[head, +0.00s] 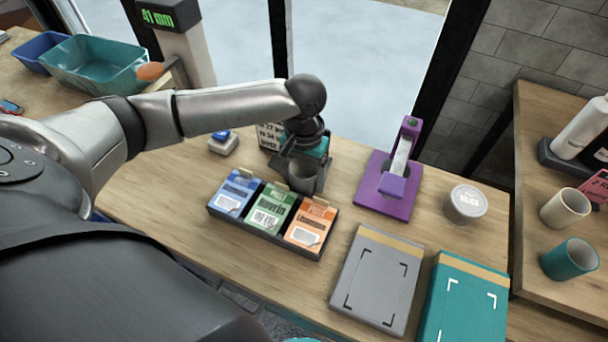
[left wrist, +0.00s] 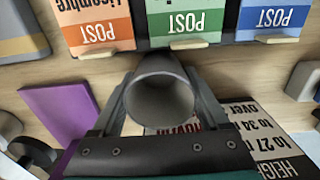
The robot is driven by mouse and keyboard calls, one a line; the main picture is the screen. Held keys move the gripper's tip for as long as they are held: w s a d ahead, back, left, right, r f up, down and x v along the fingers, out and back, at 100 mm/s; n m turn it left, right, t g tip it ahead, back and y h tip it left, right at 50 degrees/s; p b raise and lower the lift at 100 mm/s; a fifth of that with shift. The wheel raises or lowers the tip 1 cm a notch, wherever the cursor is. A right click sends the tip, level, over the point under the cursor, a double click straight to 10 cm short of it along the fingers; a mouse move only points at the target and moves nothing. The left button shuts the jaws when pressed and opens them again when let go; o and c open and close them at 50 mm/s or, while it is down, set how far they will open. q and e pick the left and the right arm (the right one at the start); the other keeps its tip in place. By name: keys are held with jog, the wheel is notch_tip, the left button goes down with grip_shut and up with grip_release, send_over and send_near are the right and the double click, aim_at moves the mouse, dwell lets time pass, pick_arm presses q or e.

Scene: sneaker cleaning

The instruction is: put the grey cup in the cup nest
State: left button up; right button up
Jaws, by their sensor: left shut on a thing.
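The grey cup (head: 303,177) is in my left gripper (head: 307,182), in the middle of the head view, just behind the card tray. The fingers close on it from two sides. In the left wrist view the cup (left wrist: 161,98) shows its dark open mouth toward the camera, between the two fingers (left wrist: 158,88). It looks empty. I cannot tell whether its base touches the table. I cannot make out a cup nest in either view. My right gripper is not in view.
A black tray (head: 260,229) with blue, green and orange cards lies in front of the cup. A purple stand (head: 388,184) and a round tub (head: 465,204) are to the right. A cream cup (head: 565,208) and a teal cup (head: 570,258) stand on the right shelf.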

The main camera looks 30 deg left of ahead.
pick_arm(q)
jog(key=o, duration=1.2)
jog(key=shift+f, duration=0.1)
